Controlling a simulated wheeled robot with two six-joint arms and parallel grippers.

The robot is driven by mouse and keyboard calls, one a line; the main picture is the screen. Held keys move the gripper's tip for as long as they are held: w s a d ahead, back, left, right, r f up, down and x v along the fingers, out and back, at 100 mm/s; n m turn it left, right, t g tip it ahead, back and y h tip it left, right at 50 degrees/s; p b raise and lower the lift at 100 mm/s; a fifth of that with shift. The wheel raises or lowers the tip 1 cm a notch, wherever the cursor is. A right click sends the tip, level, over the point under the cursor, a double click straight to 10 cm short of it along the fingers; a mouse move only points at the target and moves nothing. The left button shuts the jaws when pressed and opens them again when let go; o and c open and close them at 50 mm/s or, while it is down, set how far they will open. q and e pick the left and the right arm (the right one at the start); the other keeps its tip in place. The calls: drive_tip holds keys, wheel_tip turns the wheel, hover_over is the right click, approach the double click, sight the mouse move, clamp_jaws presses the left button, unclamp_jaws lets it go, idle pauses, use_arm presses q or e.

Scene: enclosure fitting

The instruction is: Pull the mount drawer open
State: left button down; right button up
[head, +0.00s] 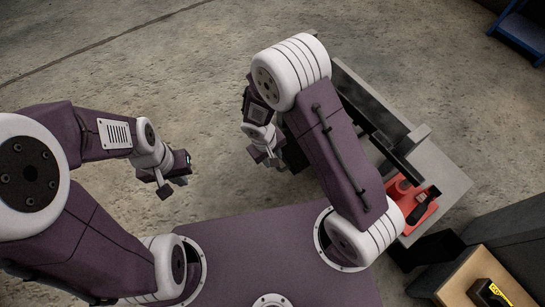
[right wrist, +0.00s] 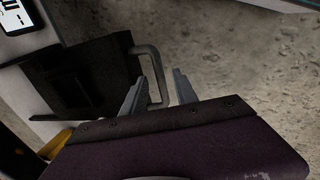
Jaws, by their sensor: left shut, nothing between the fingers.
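The mount drawer (right wrist: 85,85) is a dark panel-like part in the right wrist view, with a grey bar handle (right wrist: 153,60) on its right side. Whether it stands out from its housing I cannot tell. My right gripper (right wrist: 158,96) has its fingers apart, and the handle runs between them in the picture, with gaps on both sides. In the head view my right gripper (head: 266,155) is beside the grey bench, and my right arm hides much of the drawer. My left gripper (head: 168,181) is shut and empty over bare floor, left of the right gripper.
The grey bench (head: 450,172) holds a red tray (head: 416,214) with dark items. A wooden box (head: 470,292) with a black, yellow-labelled item stands at the lower right. A blue frame (head: 520,32) is at the upper right. Concrete floor is clear at the left and top.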

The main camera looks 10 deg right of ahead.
drive_tip(key=shift+r, duration=0.1)
wheel_tip(320, 180, up, 9)
drive_tip(key=a+p, duration=0.1)
drive_tip(key=p, duration=0.5)
drive_tip(key=shift+s+a+p, duration=0.25)
drive_tip(key=shift+s+p, duration=0.05)
